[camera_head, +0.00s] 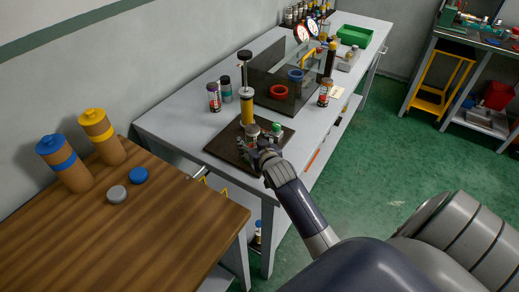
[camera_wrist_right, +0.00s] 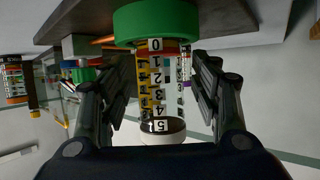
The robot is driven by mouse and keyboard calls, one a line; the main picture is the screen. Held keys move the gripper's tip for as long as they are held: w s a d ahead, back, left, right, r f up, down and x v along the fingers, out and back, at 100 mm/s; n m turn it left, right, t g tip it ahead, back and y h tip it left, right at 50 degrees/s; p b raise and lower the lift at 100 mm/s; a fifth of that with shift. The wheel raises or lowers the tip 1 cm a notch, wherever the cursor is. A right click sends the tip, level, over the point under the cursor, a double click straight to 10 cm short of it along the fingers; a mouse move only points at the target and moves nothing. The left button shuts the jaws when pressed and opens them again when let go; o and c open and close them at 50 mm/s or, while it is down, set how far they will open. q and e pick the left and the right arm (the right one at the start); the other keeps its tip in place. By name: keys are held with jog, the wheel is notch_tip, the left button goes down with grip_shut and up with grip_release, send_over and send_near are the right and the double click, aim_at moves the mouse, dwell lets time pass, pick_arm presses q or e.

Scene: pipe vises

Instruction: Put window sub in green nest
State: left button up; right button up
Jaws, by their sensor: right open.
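The window sub (camera_wrist_right: 162,95) is a clear cylinder with numbered scale strips and a pale, dark-banded end. In the wrist view it stands between the fingers of my right gripper (camera_wrist_right: 163,110), with gaps on both sides. Its far end meets the thick green ring of the green nest (camera_wrist_right: 170,22); how deep it sits inside cannot be told. In the head view my right gripper (camera_head: 262,146) is open beside the upright window sub (camera_head: 252,131) on the dark board. The green nest is largely hidden there. My left gripper is out of view.
The dark board (camera_head: 226,150) also bears a yellow upright cylinder (camera_head: 247,106) and a green-topped fitting (camera_head: 277,130). Behind stand a red ring (camera_head: 279,92), a blue ring (camera_head: 296,75) and clear panels. Small cans (camera_head: 214,97) stand left. The wooden table (camera_head: 160,235) has free room.

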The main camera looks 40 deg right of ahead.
jog(key=b+v, duration=0.1)
jog(key=v, duration=1)
jog(key=s+a+f+n+g+y, duration=0.1)
jog(key=s+a+f+n+g, duration=0.15)
jog(key=s+a+f, duration=0.4)
jog(key=s+a+f+n+g+y, duration=0.1)
jog(key=s+a+g+y, duration=0.2)
jog(key=s, duration=0.6)
jog(key=s+a+f+n+g, duration=0.25)
jog(key=s+a+g, duration=0.2)
jog(key=s, duration=0.35)
notch_tip(320, 180, down, 27)
jog(key=s, duration=0.2)
jog(key=s+d+f+g, duration=0.2)
jog(key=s+d+f, duration=0.1)
jog(key=s+f, duration=1.2)
jog(key=shift+s, duration=0.75)
